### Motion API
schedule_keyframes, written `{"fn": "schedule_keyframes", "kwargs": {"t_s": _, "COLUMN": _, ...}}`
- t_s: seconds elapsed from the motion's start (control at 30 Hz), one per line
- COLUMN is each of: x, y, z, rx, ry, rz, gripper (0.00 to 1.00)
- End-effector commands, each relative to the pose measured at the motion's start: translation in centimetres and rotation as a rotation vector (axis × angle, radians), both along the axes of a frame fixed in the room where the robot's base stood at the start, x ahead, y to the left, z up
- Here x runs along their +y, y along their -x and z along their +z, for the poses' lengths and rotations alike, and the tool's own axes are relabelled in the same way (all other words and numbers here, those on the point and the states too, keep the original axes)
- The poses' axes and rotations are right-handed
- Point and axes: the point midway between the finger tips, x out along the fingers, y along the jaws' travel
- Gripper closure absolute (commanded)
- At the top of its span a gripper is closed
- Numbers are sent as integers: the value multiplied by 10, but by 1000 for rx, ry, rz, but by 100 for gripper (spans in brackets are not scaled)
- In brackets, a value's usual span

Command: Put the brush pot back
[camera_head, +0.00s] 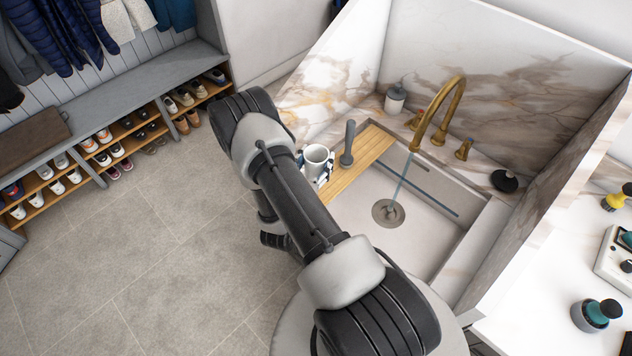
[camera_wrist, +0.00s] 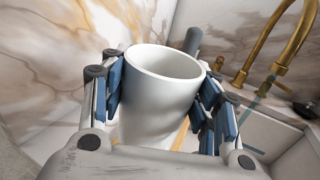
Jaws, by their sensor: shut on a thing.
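The white brush pot (camera_head: 317,160) is an open-topped cup at the left end of the sink. It fills the middle of the wrist view (camera_wrist: 160,95), upright, and its inside looks empty. My gripper (camera_wrist: 163,100) is shut on the pot, with blue finger pads on both of its sides. In the head view my gripper (camera_head: 318,170) is partly hidden by my arm. A grey-handled brush (camera_head: 349,145) stands just right of the pot by the wooden board (camera_head: 368,145). Whether the pot's base touches anything is hidden.
The sink basin (camera_head: 410,225) has a brass tap (camera_head: 443,108) with water running. A soap bottle (camera_head: 395,98) stands behind the board. A black plug (camera_head: 505,181) lies on the right ledge. Marble walls enclose the back and sides. A shoe bench (camera_head: 120,90) stands left, with clear floor before it.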

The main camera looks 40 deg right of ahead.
Motion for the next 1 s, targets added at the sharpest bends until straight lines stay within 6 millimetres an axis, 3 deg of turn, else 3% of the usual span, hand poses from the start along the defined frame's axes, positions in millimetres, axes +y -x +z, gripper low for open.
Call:
{"fn": "schedule_keyframes", "kwargs": {"t_s": 0.03, "x": 0, "y": 0, "z": -16, "rx": 0, "ry": 1, "rz": 0, "gripper": 85}}
{"fn": "schedule_keyframes", "kwargs": {"t_s": 0.13, "x": 0, "y": 0, "z": -34, "rx": -1, "ry": 2, "rz": 0, "gripper": 85}}
{"fn": "schedule_keyframes", "kwargs": {"t_s": 0.4, "x": 0, "y": 0, "z": -54, "rx": -2, "ry": 2, "rz": 0, "gripper": 85}}
{"fn": "schedule_keyframes", "kwargs": {"t_s": 0.63, "x": 0, "y": 0, "z": -88, "rx": -1, "ry": 2, "rz": 0, "gripper": 85}}
{"fn": "schedule_keyframes", "kwargs": {"t_s": 1.0, "x": 0, "y": 0, "z": -93, "rx": -2, "ry": 2, "rz": 0, "gripper": 85}}
